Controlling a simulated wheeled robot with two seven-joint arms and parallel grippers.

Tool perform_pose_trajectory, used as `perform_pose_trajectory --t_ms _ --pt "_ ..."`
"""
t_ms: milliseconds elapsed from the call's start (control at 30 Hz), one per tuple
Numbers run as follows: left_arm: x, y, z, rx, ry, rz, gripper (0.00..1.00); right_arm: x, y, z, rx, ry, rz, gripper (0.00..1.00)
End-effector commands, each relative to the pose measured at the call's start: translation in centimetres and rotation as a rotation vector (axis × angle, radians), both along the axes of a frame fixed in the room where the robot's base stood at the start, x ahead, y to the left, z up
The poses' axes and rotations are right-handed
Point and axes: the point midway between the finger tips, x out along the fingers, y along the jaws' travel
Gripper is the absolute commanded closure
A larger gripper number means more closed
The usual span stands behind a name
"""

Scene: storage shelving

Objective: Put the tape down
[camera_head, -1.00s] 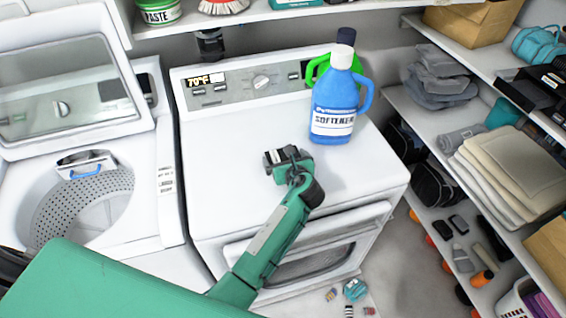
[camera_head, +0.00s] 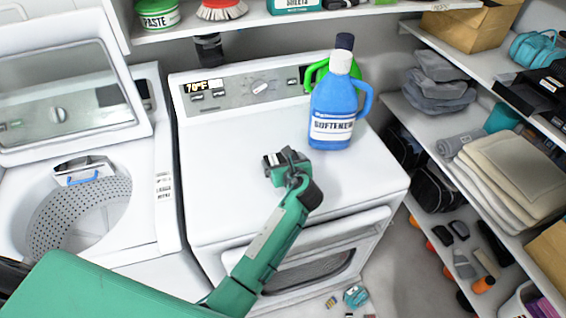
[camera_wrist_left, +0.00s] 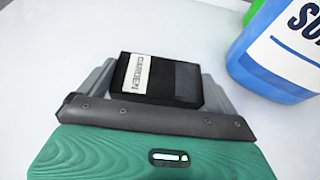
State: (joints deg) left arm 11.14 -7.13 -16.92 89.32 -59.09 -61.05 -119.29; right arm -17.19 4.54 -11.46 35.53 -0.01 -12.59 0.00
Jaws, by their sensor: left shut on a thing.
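My left gripper (camera_head: 285,166) is over the white dryer top, to the left of the blue softener bottle. In the left wrist view its two grey fingers stand on either side of a black block (camera_wrist_left: 185,82), and the gripper is shut on it. The block has a white label with dark lettering at its left end. I see no roll shape, so I cannot tell for sure that it is the tape. In the head view the block shows only small at the fingertips. I cannot tell whether it touches the dryer top. My right gripper is not in view.
The blue softener bottle (camera_head: 335,105) stands on the dryer (camera_head: 225,150), with a green-handled container (camera_head: 313,75) behind it. An open washer (camera_head: 85,215) is at the left. Shelves with towels (camera_head: 510,175) are at the right. The dryer top left of my gripper is clear.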

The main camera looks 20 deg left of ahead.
Motion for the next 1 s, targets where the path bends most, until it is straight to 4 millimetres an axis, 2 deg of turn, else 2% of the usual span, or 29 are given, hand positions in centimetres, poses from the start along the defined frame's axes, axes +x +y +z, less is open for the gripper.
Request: perform_pose_trajectory --t_ms 167,500,633,800,1000 --pt "0.0 0.0 2.8 -0.003 -0.007 -0.001 0.34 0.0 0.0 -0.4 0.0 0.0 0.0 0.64" --pt "0.1 0.0 12.6 -0.003 -0.009 0.0 0.34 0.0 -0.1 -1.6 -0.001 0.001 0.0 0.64" --pt "0.1 0.0 15.7 -0.003 -0.008 0.0 0.34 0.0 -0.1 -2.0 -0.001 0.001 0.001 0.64" --pt "0.1 0.0 18.2 -0.003 -0.004 0.0 0.34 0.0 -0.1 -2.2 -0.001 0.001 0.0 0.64" --pt "-0.1 0.1 19.2 -0.001 -0.002 -0.001 0.34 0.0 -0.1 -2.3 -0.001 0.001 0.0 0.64"
